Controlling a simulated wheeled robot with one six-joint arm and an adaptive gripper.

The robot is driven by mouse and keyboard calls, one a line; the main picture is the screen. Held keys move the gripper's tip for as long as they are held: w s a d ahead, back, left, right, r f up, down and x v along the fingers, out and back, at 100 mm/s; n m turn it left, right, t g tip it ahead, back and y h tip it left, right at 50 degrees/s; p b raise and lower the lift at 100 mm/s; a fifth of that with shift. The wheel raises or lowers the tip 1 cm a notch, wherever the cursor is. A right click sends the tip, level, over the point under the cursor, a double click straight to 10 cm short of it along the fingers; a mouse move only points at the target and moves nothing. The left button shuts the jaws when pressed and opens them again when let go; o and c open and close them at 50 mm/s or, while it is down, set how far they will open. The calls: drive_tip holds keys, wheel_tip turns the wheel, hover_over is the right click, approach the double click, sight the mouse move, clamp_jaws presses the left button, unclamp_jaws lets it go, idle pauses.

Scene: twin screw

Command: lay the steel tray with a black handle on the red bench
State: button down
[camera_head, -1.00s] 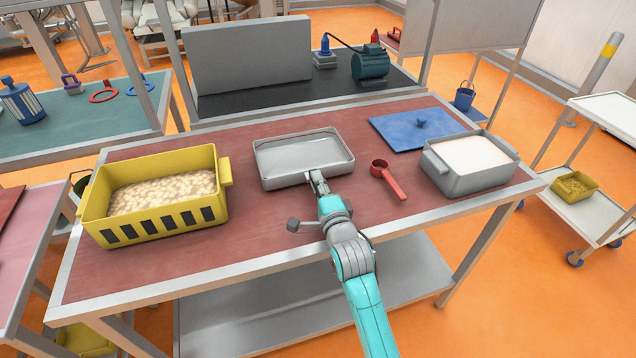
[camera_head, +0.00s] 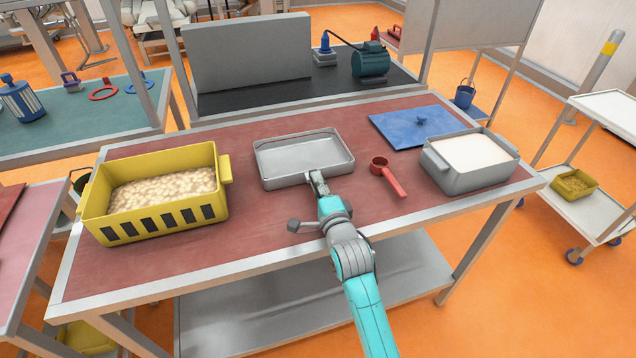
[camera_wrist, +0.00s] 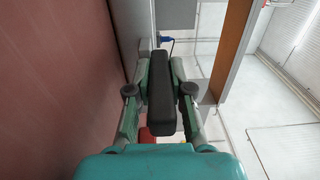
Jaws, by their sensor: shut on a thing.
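The steel tray (camera_head: 303,157) is at the middle of the red bench (camera_head: 250,240) in the head view, roughly level. I cannot tell whether its underside touches the bench top. Its black handle (camera_wrist: 161,95) fills the middle of the wrist view, between the two fingers of my gripper (camera_wrist: 160,92). My gripper (camera_head: 317,180) is shut on the handle at the tray's near side, and in the head view it hides most of the handle. The red bench top also shows at the left of the wrist view (camera_wrist: 55,85).
A yellow crate (camera_head: 165,225) of pale pieces stands left of the tray. A red scoop (camera_head: 392,182), a blue lid (camera_head: 400,128) and a grey bin (camera_head: 475,180) with white contents are to the right. The bench front is clear on both sides of my arm.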

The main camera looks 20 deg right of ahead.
drive_tip(key=c, duration=1)
unclamp_jaws()
drive_tip(key=shift+o, duration=0.2)
drive_tip(key=shift+s, duration=0.1)
drive_tip(key=s, duration=1.1)
drive_tip(key=shift+s+f, duration=0.1)
drive_tip(key=shift+s, duration=0.3)
drive_tip(key=shift+s, duration=0.1)
